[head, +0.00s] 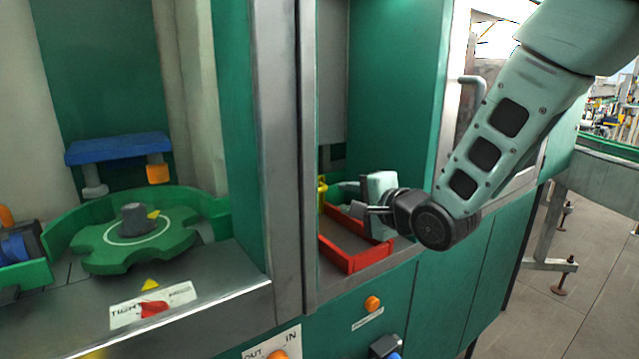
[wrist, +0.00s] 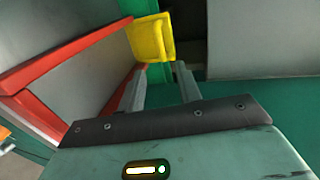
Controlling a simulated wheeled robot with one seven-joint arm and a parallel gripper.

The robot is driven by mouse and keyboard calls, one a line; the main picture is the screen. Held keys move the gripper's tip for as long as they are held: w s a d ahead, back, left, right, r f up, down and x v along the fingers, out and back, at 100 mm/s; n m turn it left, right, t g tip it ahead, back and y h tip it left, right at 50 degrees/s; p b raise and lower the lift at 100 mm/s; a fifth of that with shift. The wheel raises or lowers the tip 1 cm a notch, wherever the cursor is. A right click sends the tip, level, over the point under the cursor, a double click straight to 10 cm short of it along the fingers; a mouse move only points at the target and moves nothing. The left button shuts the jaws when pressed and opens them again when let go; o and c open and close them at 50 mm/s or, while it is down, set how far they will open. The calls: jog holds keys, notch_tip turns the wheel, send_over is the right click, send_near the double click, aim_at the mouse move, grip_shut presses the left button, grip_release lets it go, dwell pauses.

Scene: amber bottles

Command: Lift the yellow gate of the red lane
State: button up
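The yellow gate (head: 322,195) stands at the far end of the red lane (head: 352,263), partly cut off by the grey post. In the wrist view the yellow gate (wrist: 150,38) is a small framed plate just beyond my fingertips. The red lane's walls (wrist: 70,52) run off to the left there. My gripper (wrist: 160,70) is open, with its two fingers apart. The gate's lower edge shows close to the gap between the tips; I cannot tell whether they touch. In the head view my gripper (head: 350,190) reaches in over the lane, pointing left.
A grey post (head: 310,150) stands left of the lane opening, and a green cabinet wall (head: 400,90) rises behind. A green star wheel (head: 135,245) and a blue block (head: 118,148) are at the left. An orange knob (head: 372,303) sits on the front panel below.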

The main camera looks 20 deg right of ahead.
jog(key=p+x, duration=0.1)
jog(key=x, duration=1)
grip_shut()
jog(key=shift+r+p, duration=0.2)
jog(key=shift+p, duration=0.15)
